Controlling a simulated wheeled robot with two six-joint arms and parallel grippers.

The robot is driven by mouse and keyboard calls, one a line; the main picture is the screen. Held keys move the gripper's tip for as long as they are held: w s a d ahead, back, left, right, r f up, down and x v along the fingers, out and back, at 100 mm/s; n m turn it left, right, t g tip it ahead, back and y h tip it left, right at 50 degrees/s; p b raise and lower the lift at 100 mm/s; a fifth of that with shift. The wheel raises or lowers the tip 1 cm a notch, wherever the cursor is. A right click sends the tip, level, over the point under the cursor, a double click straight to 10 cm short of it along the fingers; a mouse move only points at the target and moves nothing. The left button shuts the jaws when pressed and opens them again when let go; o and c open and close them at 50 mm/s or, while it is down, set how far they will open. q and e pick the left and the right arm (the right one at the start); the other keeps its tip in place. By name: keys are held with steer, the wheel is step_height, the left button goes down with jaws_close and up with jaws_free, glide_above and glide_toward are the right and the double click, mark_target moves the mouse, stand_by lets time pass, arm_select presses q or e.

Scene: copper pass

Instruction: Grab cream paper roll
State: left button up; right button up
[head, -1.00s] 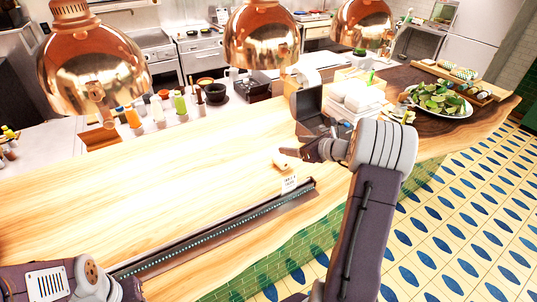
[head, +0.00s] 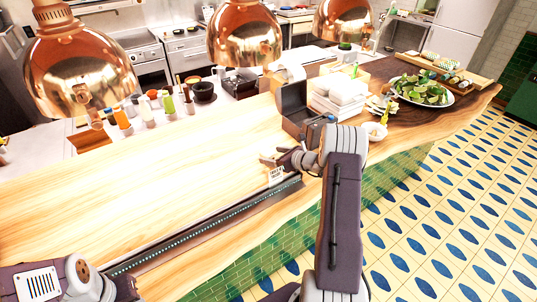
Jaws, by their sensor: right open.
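The cream paper roll (head: 267,160) is a small pale shape on the light wooden counter (head: 170,185), just behind a small white card (head: 276,176). My right gripper (head: 279,158) is open, its dark fingers pointing left right at the roll and partly covering it. I cannot tell whether the roll sits between the fingers or just touches them. Part of my left arm shows at the bottom left; its gripper is out of the picture.
A long dark slotted strip (head: 205,235) runs along the counter's front edge. An open dark box (head: 294,108), stacked white containers (head: 340,95) and a plate of greens (head: 424,92) stand to the right. Copper lamps (head: 245,35) hang over the back. The counter's left is clear.

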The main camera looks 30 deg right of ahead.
mark_target(272, 152)
arm_select(q)
steer(key=shift+w+r, duration=0.15)
steer(key=shift+w, duration=0.1)
arm_select(e)
steer(key=shift+x, duration=1.05)
arm_select(q)
steer(key=shift+s, duration=0.15)
arm_select(e)
steer(key=shift+s+d, duration=0.1)
arm_select(q)
steer(key=shift+s, duration=0.1)
arm_select(e)
steer(key=shift+s+r, duration=0.1)
steer(key=shift+r, duration=0.05)
steer(key=c, duration=1.6)
